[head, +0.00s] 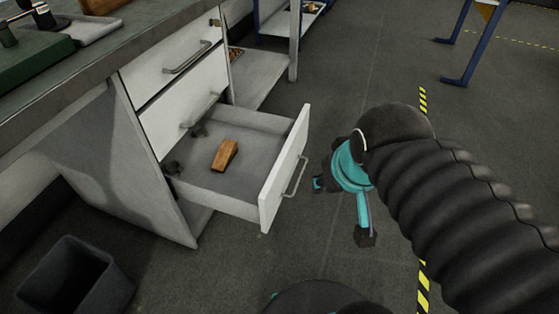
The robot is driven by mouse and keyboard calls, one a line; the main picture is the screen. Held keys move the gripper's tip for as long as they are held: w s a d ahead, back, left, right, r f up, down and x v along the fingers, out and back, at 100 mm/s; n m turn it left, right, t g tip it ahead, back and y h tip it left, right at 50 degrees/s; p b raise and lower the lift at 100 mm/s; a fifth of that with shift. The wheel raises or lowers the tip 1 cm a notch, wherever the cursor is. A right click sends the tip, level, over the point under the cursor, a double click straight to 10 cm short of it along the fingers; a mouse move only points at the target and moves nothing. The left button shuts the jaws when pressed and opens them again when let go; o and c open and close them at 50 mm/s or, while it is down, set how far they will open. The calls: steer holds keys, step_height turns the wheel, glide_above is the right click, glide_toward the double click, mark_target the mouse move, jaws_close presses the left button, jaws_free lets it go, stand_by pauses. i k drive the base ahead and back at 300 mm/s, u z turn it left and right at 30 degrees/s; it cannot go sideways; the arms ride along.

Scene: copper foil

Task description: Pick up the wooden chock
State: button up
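The wooden chock (225,155) is an orange-brown wedge lying in the open lower drawer (262,150) of a white cabinet. It rests on the grey drawer floor, roughly in the middle, with clear space around it. Its long side runs toward the front of the picture.
The drawer front has a metal handle (295,177). A dark bin (75,275) stands at lower left.

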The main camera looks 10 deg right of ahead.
mark_target(228, 150)
steer(key=z, duration=1.6)
steer(key=i, duration=1.25)
steer(key=u, duration=4.05)
